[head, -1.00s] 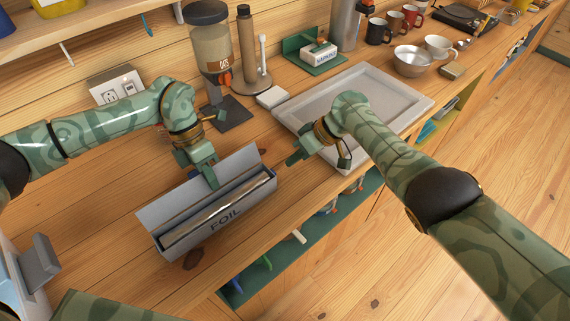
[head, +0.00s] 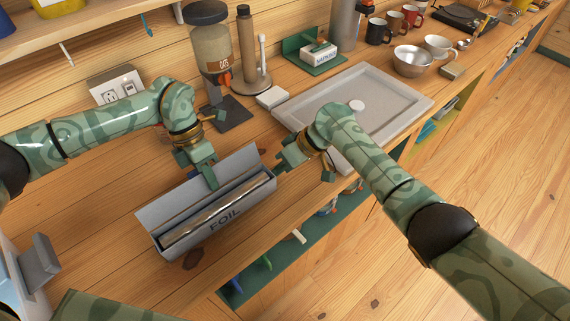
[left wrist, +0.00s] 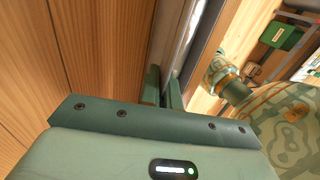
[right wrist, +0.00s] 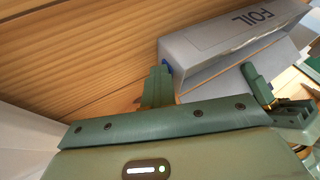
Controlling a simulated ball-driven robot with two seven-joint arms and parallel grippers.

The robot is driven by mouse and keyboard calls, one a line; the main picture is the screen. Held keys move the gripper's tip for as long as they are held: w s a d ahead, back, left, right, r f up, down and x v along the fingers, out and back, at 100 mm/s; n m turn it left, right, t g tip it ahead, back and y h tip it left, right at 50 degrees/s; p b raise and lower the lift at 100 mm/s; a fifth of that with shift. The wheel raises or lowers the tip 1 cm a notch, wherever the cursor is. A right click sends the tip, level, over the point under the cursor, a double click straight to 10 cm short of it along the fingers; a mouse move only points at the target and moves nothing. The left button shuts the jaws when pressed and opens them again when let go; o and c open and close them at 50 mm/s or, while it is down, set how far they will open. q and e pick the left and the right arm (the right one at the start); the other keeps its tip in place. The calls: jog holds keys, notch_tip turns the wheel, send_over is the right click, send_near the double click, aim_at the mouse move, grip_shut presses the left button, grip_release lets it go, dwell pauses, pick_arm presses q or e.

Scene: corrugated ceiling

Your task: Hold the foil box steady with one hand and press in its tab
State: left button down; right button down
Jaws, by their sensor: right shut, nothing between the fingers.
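The grey foil box (head: 225,223) lies on the counter with its lid (head: 172,200) raised at the back and a shiny foil roll (head: 207,214) inside. My left gripper (head: 212,182) reaches down at the back of the box; in the left wrist view its fingers (left wrist: 163,92) are shut on the lid side of the box. My right gripper (head: 280,171) is at the box's right end, shut and empty. In the right wrist view its fingertips (right wrist: 160,72) are right at a small blue tab (right wrist: 168,68) on the box end; contact is unclear.
A grey tray (head: 393,128) lies behind and right of my right gripper. The counter's front edge runs close to the box.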

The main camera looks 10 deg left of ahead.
jog(key=shift+s+a, duration=0.3)
jog(key=shift+s, duration=0.05)
pick_arm(q)
jog(key=shift+d, duration=0.1)
pick_arm(e)
jog(key=w+d, duration=0.2)
jog(key=w, duration=0.1)
jog(key=shift+w+d, duration=0.2)
jog(key=shift+d, duration=0.2)
jog(key=v, duration=1)
jog(key=shift+d, duration=0.15)
jog(key=shift+w, duration=0.1)
pick_arm(q)
jog(key=c, duration=1.6)
grip_release()
jog(key=shift+o, duration=0.2)
